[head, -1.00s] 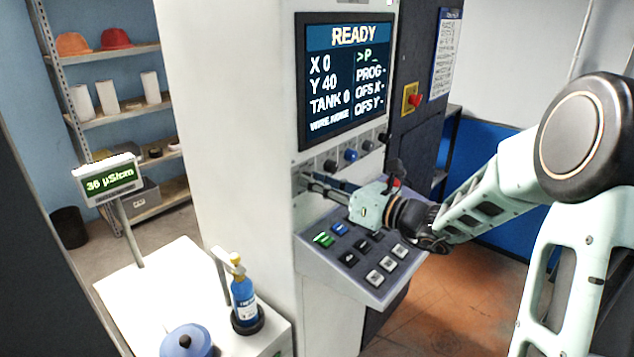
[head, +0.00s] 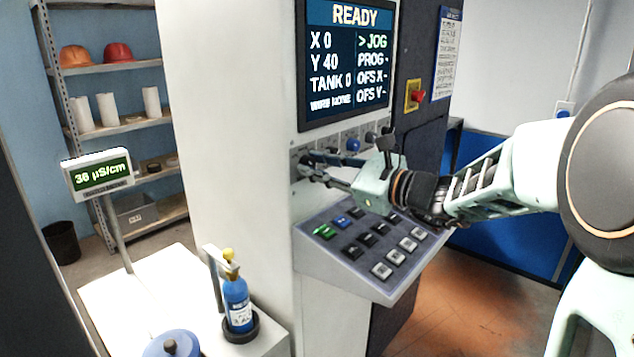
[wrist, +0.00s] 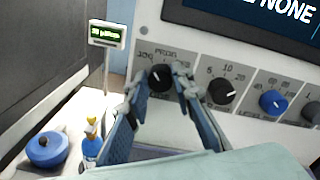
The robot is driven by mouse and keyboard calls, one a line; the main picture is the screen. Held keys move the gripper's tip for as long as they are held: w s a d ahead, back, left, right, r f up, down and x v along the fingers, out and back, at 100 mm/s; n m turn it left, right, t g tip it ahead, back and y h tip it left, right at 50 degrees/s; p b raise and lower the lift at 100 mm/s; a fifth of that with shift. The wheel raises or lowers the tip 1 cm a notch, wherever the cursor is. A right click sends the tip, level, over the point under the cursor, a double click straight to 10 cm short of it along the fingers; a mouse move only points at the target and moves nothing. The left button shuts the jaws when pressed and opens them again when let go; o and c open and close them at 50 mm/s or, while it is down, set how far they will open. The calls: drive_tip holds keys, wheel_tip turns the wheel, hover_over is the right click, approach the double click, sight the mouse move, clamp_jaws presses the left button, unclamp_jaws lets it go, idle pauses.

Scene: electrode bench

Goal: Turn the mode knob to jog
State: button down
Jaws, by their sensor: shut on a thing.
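The mode knob (wrist: 159,79) is black with a white pointer line, on the grey knob strip under the screen. In the wrist view its printed labels read JOG at upper left and PROG above. The pointer seems to lean towards the JOG side. My gripper (head: 306,166) is shut on the knob, with one finger on each side of it in the wrist view. In the head view the fingers mostly hide the knob. The screen (head: 348,62) shows READY and a line reading "> JOG".
Right of the mode knob are another black knob (wrist: 220,91) and a blue knob (wrist: 272,102). A sloped keypad (head: 366,245) lies below my gripper. A red switch (head: 417,95) is on the dark cabinet. A blue bottle (head: 237,302) stands on the white bench at lower left.

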drive_tip(key=shift+f+n+b, duration=0.1)
drive_tip(key=shift+n+b, duration=0.4)
drive_tip(key=shift+b, duration=0.15)
drive_tip(key=c, duration=1.7)
unclamp_jaws()
drive_tip(key=shift+o, duration=0.2)
drive_tip(key=v, duration=1.2)
